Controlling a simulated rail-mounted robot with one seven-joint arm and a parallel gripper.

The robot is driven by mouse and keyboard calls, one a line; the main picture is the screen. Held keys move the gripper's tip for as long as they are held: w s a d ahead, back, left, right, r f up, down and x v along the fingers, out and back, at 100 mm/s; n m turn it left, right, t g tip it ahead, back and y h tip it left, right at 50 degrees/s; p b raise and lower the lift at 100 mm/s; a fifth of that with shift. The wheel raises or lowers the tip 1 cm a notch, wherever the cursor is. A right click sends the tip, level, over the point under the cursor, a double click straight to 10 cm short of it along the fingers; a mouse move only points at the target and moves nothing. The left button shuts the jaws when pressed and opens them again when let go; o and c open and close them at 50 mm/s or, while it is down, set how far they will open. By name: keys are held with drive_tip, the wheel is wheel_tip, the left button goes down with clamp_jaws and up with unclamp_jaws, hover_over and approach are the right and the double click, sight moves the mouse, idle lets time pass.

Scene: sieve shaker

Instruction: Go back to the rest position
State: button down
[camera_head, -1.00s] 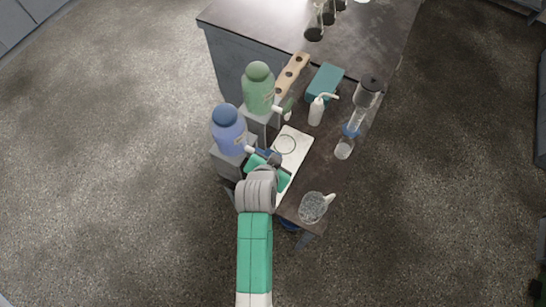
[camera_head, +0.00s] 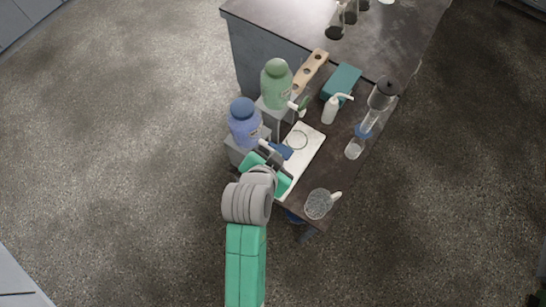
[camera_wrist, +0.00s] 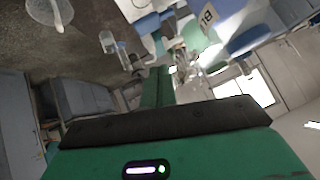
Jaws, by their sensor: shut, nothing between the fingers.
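My gripper (camera_head: 268,172), with green and grey parts, is at the near left edge of the bench, low in front of the blue jar (camera_head: 244,124) and beside the white board (camera_head: 303,160). It is shut and holds nothing. Its fingertips are small and partly hidden in the head view. In the wrist view its green body fills the bottom and the gripper (camera_wrist: 170,78) points up the picture toward blurred bench items. A blue tap handle (camera_head: 281,151) sits close beyond it.
A green jar (camera_head: 275,86), wooden rack (camera_head: 311,70), teal box (camera_head: 341,82), wash bottle (camera_head: 331,108), clear column apparatus (camera_head: 372,112), beaker (camera_head: 355,148) and glass jug (camera_head: 318,204) crowd the bench (camera_head: 340,165). The floor (camera_head: 120,170) to the left is clear.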

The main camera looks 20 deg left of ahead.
drive_tip(key=shift+s+a+r, duration=0.1)
drive_tip(key=shift+s+r, duration=0.35)
drive_tip(key=shift+r, duration=0.05)
drive_tip(key=w+d+r+n+t+y+p, duration=0.1)
drive_tip(key=w+d+r+t, duration=0.2)
drive_tip(key=r, duration=1.1)
drive_tip(key=w+r+n+t+p, duration=0.1)
drive_tip(key=w+r+t, duration=0.25)
drive_tip(key=r, duration=1.05)
drive_tip(key=s+d+r+n+t, duration=0.1)
drive_tip(key=s+r+t, duration=0.2)
drive_tip(key=r, duration=0.6)
drive_tip(key=s+d+r+t+p, duration=0.1)
drive_tip(key=s+d+r+t, duration=0.1)
drive_tip(key=r, duration=0.8)
drive_tip(key=s+d+r+n+t+p, duration=0.1)
drive_tip(key=s+r+t, duration=0.3)
drive_tip(key=r, duration=0.6)
drive_tip(key=shift+s+d+r+n, duration=0.25)
drive_tip(key=shift+s+d, duration=0.35)
drive_tip(key=shift+s, duration=0.4)
